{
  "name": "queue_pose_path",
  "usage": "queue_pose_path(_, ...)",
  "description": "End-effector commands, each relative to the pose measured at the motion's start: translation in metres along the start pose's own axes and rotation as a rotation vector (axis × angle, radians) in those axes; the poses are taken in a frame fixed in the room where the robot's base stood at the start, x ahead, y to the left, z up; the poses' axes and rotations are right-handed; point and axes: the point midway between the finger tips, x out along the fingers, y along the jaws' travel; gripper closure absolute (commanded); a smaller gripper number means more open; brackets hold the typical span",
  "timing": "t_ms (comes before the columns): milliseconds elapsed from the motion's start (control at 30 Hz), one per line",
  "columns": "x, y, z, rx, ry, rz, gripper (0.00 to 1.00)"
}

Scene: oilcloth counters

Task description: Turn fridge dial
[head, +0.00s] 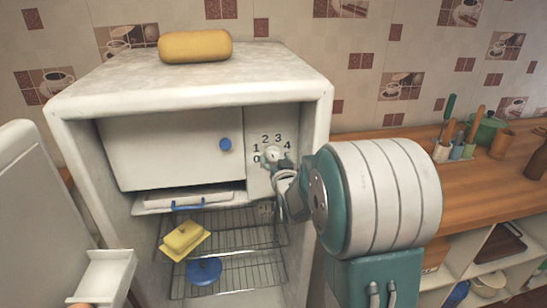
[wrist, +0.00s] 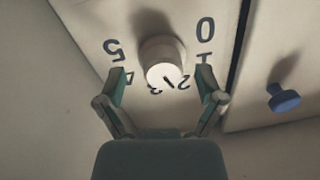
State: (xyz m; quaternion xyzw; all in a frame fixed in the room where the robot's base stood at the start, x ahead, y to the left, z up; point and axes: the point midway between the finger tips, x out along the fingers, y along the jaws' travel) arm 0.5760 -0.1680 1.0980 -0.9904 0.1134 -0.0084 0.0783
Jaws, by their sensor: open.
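The fridge dial (wrist: 163,55) is a round white knob on a pale panel inside the open fridge, with the numbers 0 to 5 around it. A short dark mark on its face lies on the side toward 2 and 3. My gripper (wrist: 162,78) is open, with one green-grey finger on each side of the dial in the wrist view.
The fridge (head: 180,75) has a yellow loaf-like object (head: 195,46) on top. Left of the panel is a white compartment door (head: 165,150) with a blue knob (head: 225,144). Below, wire racks hold a yellow butter dish (head: 184,238) and a blue lid (head: 204,271). A wooden counter (head: 470,190) is at right.

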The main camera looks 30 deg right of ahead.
Motion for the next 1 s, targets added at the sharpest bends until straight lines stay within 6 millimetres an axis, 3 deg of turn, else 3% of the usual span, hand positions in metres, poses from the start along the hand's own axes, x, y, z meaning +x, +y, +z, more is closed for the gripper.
queue_pose_path(167, 0.014, -0.002, 0.0, -0.001, 0.0, 0.0, 0.13)
queue_pose_path(433, 0.016, -0.002, 0.0, -0.001, 0.0, 0.0, 0.13)
queue_pose_path(467, 0.016, -0.002, 0.0, -0.001, 0.0, 0.0, 0.22)
queue_pose_path(600, 0.016, -0.002, 0.0, -0.001, 0.0, -0.001, 0.84)
queue_pose_path(633, 0.016, -0.002, 0.0, -0.002, 0.001, -0.001, 0.91)
queue_pose_path(1000, 0.017, -0.003, -0.002, 0.018, 0.005, -0.004, 0.92)
